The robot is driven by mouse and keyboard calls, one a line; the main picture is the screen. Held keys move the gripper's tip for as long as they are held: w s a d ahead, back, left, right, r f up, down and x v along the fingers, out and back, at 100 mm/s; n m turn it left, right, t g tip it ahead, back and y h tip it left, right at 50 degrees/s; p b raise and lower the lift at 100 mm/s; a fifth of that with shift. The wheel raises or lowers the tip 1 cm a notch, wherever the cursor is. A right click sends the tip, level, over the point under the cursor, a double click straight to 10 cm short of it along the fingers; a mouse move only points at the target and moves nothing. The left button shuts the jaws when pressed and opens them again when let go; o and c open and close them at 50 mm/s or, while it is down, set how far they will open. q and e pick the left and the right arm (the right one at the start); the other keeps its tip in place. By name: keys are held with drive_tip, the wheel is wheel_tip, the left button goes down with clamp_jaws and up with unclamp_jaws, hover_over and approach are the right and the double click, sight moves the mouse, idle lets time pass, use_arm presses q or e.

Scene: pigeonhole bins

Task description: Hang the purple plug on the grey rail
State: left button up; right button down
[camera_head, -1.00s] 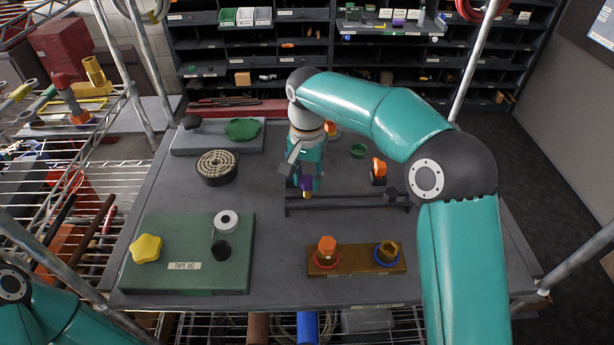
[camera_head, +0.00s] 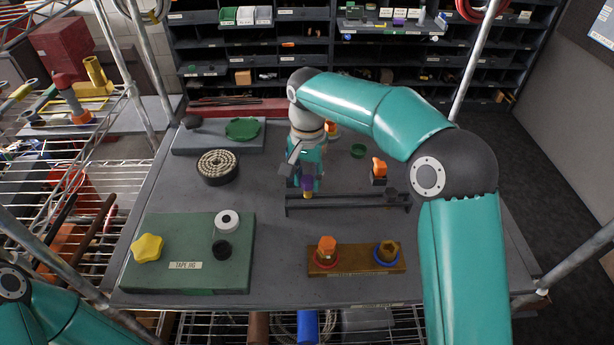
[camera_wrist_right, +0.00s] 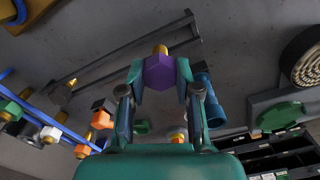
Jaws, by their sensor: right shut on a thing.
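The purple plug (camera_head: 307,187) is a hexagonal body with a gold tip. It also shows in the right wrist view (camera_wrist_right: 159,73). My right gripper (camera_head: 306,180) is shut on it, with one finger on each side of the hexagon. The grey rail (camera_head: 345,199) is a low dark frame with long parallel bars on the table. It also shows in the right wrist view (camera_wrist_right: 125,45). The plug is at the rail's left part in the head view; I cannot tell whether it touches the rail. My left gripper is out of view.
An orange-topped part (camera_head: 379,169) stands behind the rail's right part. A brown block (camera_head: 330,268) with orange and gold plugs is in front. A green tape jig (camera_head: 185,280) lies front left.

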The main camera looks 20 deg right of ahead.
sight(308, 192)
drive_tip(key=shift+f, duration=0.3)
drive_tip(key=shift+f+b, duration=1.75)
drive_tip(key=shift+f, duration=0.5)
drive_tip(key=c, duration=0.7)
unclamp_jaws()
drive_tip(key=shift+r, duration=0.1)
wheel_tip(308, 192, up, 6)
drive_tip(key=p, duration=0.5)
drive_tip(key=shift+p, duration=0.3)
